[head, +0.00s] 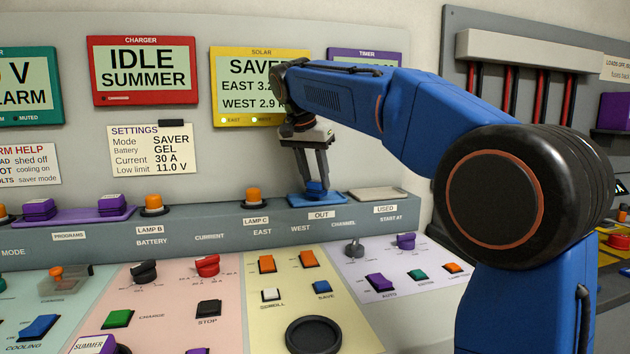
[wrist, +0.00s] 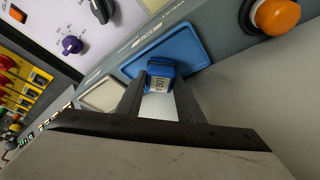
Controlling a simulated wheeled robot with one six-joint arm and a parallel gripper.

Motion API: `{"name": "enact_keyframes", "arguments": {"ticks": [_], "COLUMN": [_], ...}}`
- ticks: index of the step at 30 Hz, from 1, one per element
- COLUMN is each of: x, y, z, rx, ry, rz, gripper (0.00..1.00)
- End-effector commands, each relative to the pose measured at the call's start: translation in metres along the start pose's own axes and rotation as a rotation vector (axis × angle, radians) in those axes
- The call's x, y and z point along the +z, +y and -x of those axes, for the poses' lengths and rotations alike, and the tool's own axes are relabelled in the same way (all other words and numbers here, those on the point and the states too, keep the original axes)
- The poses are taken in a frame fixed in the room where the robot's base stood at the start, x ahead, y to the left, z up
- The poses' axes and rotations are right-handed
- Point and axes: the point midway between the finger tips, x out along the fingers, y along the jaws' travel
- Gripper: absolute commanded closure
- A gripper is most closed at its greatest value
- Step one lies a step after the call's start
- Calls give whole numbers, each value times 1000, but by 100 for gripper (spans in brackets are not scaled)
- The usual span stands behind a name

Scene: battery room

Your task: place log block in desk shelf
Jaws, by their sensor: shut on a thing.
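The log block (head: 316,190) is small and blue, with a white label in the wrist view (wrist: 160,84) that seems to read LOG upside down. My gripper (head: 315,180) points down and is shut on the block. The block is over the blue tray (head: 297,201) by the OUT label; I cannot tell whether it touches it. The blue tray also shows around the block in the wrist view (wrist: 186,48). The tray lies on the grey ledge (head: 225,229) along the back of the desk. I cannot tell for certain which part is called the desk shelf.
A pale tray (head: 378,194) by the USED label lies right of the blue tray. An orange lamp (head: 253,195) stands left of it. A purple tray (head: 75,218) with purple blocks is far left. Switches and knobs cover the sloped desk in front. Display panels stand behind.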

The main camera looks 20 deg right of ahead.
Motion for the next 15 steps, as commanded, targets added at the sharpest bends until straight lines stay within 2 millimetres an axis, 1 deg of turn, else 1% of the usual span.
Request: {"name": "enact_keyframes", "arguments": {"ticks": [1, 3, 13, 14, 15], "x": [0, 0, 1, 1, 1], "y": [-1, -3, -3, -3, -3], "z": [-6, -8, -11, -11, -11], "rx": [1, -1, 0, 0, 0], "ry": [-1, 0, 0, 0, 0], "rz": [1, 0, 0, 0, 0], "gripper": [93, 93, 93, 62, 52]}}
